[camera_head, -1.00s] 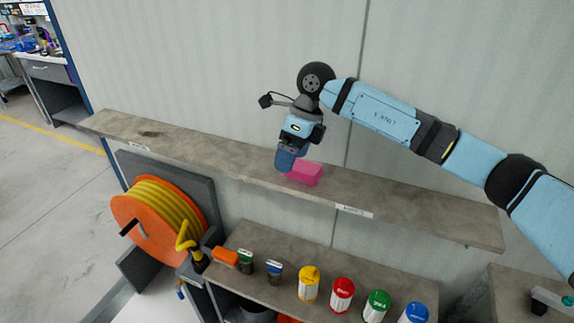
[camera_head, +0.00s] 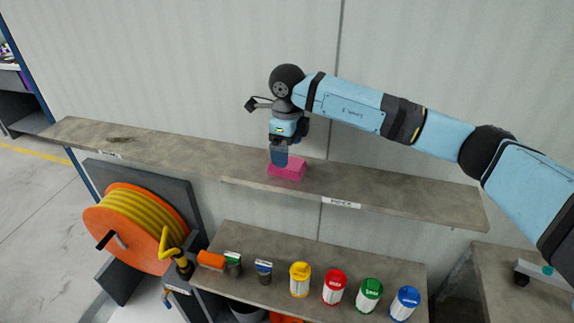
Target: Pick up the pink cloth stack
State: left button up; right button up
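The pink cloth stack (camera_head: 290,170) is a small block-shaped bundle on the long upper shelf (camera_head: 400,195), near its middle. My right gripper (camera_head: 279,160) comes down on it from above, with the arm reaching in from the right. The dark blue fingers are at the top and left part of the stack and hide some of it. The stack appears to rest on the shelf. I cannot tell from this view whether the fingers are open or closed on the cloth. My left gripper is not in view.
A lower shelf (camera_head: 325,255) carries several cans and bottles, including a yellow bottle (camera_head: 300,279) and a red one (camera_head: 334,287). An orange hose reel (camera_head: 125,232) with yellow hose stands at left. A wall rises behind the upper shelf.

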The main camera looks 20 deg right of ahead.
notch_tip(320, 180, down, 4)
jog(key=shift+w+f+p, duration=0.1)
jog(key=shift+f+p, duration=0.15)
jog(key=shift+p, duration=0.15)
jog(key=shift+f, duration=0.35)
jog(key=c, duration=1)
jog(key=shift+r, duration=0.15)
notch_tip(320, 180, up, 20)
jog(key=b, duration=0.1)
jog(key=shift+b, duration=0.3)
